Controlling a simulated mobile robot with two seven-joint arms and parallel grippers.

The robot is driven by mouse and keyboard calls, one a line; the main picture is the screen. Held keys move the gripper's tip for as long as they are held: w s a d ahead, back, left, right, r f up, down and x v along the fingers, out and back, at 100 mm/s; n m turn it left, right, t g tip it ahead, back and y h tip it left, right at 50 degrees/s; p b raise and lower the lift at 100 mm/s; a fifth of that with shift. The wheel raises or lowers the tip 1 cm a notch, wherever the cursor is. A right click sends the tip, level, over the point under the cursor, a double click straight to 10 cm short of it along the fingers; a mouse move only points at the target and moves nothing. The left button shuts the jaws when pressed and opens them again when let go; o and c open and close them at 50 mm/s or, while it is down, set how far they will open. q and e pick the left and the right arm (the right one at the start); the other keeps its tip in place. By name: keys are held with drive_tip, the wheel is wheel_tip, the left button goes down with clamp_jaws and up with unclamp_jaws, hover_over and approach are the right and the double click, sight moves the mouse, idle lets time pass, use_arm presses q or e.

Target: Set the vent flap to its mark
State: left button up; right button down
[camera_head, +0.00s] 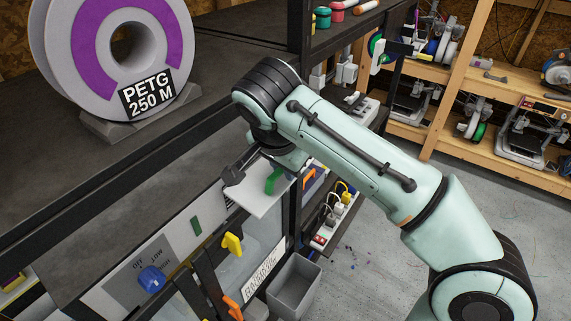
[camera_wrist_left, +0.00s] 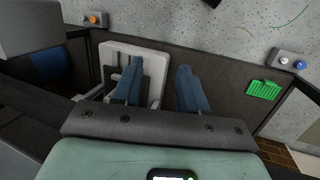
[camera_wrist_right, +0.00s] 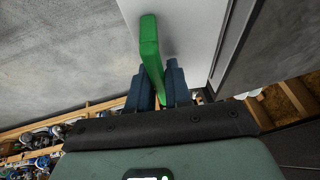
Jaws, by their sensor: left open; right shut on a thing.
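The vent flap (camera_head: 258,203) is a pale plate standing out from the front of the machine in the head view, with a green handle (camera_head: 274,180) on it. The flap (camera_wrist_right: 190,28) and handle (camera_wrist_right: 150,45) also show in the right wrist view. My right gripper (camera_wrist_right: 158,88) is shut on the green handle, one blue finger on each side. In the head view my right arm covers part of the flap. A small green patch (camera_head: 196,226) lies on the grey panel left of the flap; I cannot tell whether it is the mark. My left gripper (camera_wrist_left: 158,85) is open and empty.
A blue knob (camera_head: 151,279) and a yellow handle (camera_head: 232,244) are on the front, left of and below the flap. A grey bin (camera_head: 294,288) stands below right. A PETG spool (camera_head: 54,45) sits on top. A white-framed fitting (camera_wrist_left: 111,62) is behind my left fingers.

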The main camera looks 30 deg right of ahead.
drive_tip(key=c, duration=1.1)
unclamp_jaws()
drive_tip(key=shift+c, duration=0.2)
drive_tip(key=v, duration=0.6)
drive_tip(key=shift+a+r, duration=0.15)
drive_tip(key=shift+r, duration=0.1)
drive_tip(key=shift+s+a+r, duration=0.1)
drive_tip(key=shift+s+r, duration=0.15)
drive_tip(key=shift+r, duration=0.25)
